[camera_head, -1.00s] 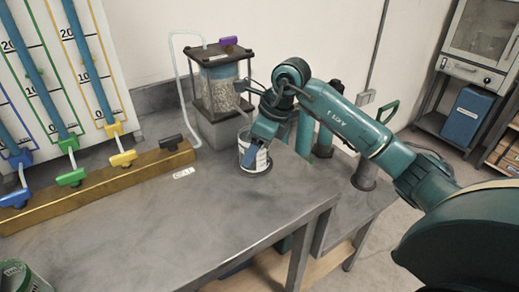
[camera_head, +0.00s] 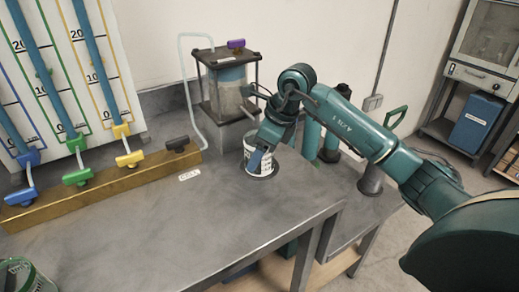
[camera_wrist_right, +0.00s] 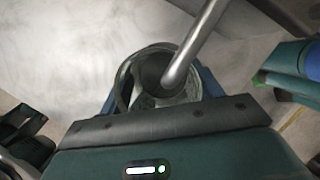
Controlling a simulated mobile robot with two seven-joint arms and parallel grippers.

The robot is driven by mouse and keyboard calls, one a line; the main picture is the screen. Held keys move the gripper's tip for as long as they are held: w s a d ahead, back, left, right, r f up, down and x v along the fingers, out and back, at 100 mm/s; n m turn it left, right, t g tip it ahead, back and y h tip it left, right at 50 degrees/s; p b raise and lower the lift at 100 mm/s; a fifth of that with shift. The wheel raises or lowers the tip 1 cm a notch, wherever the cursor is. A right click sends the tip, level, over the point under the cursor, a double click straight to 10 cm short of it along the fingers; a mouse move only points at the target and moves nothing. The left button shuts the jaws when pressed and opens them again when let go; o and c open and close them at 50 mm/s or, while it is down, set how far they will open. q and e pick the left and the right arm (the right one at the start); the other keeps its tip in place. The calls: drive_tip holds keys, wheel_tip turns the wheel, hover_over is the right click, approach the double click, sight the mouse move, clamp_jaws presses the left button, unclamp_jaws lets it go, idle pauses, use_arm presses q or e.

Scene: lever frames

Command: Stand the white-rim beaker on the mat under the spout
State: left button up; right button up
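The white-rim beaker (camera_head: 268,166) stands upright at the right part of the bench, under the spout of the glass-walled apparatus. A dark round mat (camera_head: 275,174) shows at its base. In the right wrist view I look down into the beaker (camera_wrist_right: 150,99), and the metal spout (camera_wrist_right: 196,45) crosses over its mouth. My right gripper (camera_head: 259,158) has its blue fingers on either side of the beaker and appears shut on it. The far finger is hidden in the head view.
The apparatus (camera_head: 226,85) with a purple handle stands behind the beaker. A brass rail (camera_head: 110,185) with coloured valves runs along the left, below the gauge board. The middle of the bench is clear.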

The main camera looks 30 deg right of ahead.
drive_tip(key=o, duration=0.4)
drive_tip(key=shift+c, duration=0.2)
